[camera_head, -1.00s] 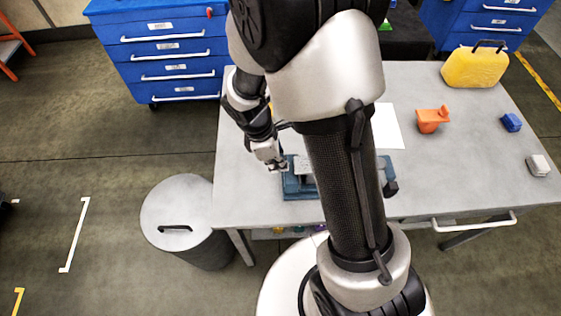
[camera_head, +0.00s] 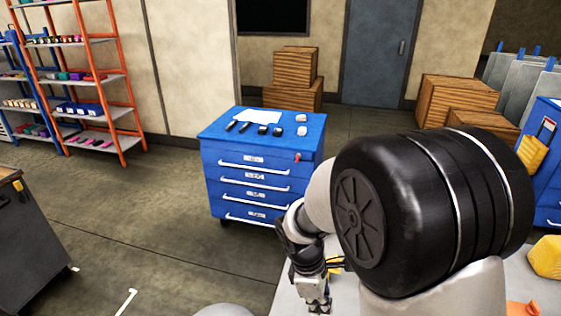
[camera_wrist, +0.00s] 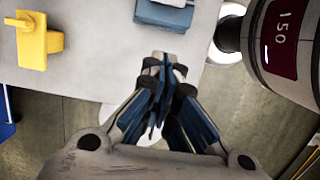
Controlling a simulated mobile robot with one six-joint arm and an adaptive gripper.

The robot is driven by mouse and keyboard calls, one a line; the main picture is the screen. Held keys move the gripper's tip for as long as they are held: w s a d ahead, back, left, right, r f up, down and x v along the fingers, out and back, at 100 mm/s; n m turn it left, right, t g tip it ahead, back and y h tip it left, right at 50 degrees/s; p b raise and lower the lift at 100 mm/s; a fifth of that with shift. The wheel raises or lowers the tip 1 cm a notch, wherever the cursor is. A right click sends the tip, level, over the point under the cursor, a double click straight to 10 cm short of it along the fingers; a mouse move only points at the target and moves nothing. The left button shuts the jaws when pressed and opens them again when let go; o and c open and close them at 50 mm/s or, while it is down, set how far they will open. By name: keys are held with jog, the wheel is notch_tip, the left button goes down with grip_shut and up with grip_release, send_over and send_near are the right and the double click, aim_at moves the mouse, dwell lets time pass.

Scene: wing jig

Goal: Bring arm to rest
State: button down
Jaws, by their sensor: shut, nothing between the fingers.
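My arm rises at the right of the head view and bends down to the left over the table (camera_head: 290,300). My gripper (camera_wrist: 163,62) shows in the wrist view with its fingers together and nothing between them. It points down near the table's edge. In the head view only the wrist end shows low in the frame, and the fingertips are cut off or too small to tell.
A yellow object (camera_wrist: 32,42) and a blue block-like fixture (camera_wrist: 165,14) sit on the table in the wrist view. A blue drawer cabinet (camera_head: 262,165) stands beyond the table. Shelves (camera_head: 85,75) stand at the left, wooden crates (camera_head: 292,95) at the back. Open floor lies left.

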jog(key=s+d+r+m+t+y, duration=0.2)
jog(key=s+r+m+t, duration=0.3)
jog(key=s+r+m, duration=0.9)
jog(key=shift+s+d+r+y, duration=0.3)
jog(key=shift+s+r, duration=0.75)
jog(key=shift+r, duration=1.3)
jog(key=c, duration=2.3)
grip_release()
